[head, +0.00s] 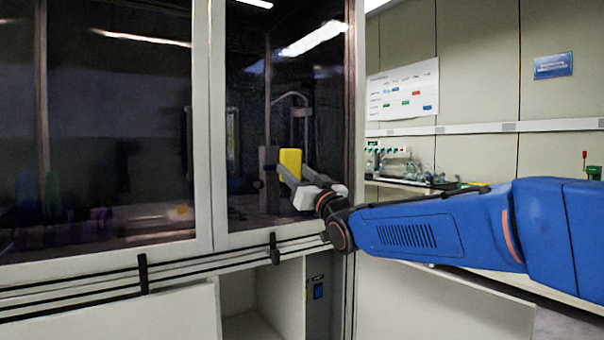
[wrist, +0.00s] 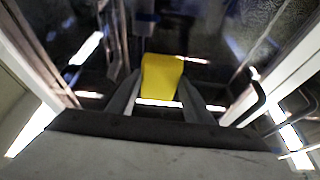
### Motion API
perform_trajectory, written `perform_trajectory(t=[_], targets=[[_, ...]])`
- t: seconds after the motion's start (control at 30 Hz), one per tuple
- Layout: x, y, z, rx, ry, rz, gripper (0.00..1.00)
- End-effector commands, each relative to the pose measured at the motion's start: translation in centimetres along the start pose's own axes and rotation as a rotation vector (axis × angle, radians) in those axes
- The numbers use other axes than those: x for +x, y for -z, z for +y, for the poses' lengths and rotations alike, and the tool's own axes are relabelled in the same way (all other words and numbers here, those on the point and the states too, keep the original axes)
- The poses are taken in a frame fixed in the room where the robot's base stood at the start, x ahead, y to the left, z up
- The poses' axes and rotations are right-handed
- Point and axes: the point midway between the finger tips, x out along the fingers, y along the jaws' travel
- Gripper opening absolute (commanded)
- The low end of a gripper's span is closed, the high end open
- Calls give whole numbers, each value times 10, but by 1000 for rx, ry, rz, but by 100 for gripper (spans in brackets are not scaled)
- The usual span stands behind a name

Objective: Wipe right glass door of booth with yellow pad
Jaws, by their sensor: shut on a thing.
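The yellow pad (head: 290,160) is held upright in my gripper (head: 284,172) in front of the right glass door (head: 255,120) of the booth. In the wrist view the yellow pad (wrist: 160,76) sits between the two fingers of my gripper (wrist: 158,95), which are shut on it. The glass behind the pad is dark and reflective. I cannot tell whether the pad touches the glass. The left glass door (head: 110,110) is closed beside it, with a white frame between the two.
Black-and-white rails (head: 150,275) with black clips run below the doors. An open lower cabinet (head: 255,305) lies beneath. A bench with lab items (head: 405,170) and a wall chart (head: 403,90) stand to the right, behind my blue arm.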

Motion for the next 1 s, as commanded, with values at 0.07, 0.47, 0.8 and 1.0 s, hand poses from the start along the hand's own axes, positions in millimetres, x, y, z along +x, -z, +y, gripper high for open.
perform_trajectory(t=[0.07, 0.47, 0.8, 1.0], targets=[[1, -2, -4, 1, 2, -2, 28], [0, 3, 2, -2, 0, -2, 28], [-1, 5, 27, -1, -1, -1, 28], [-1, 6, 35, -1, 1, -1, 28]])
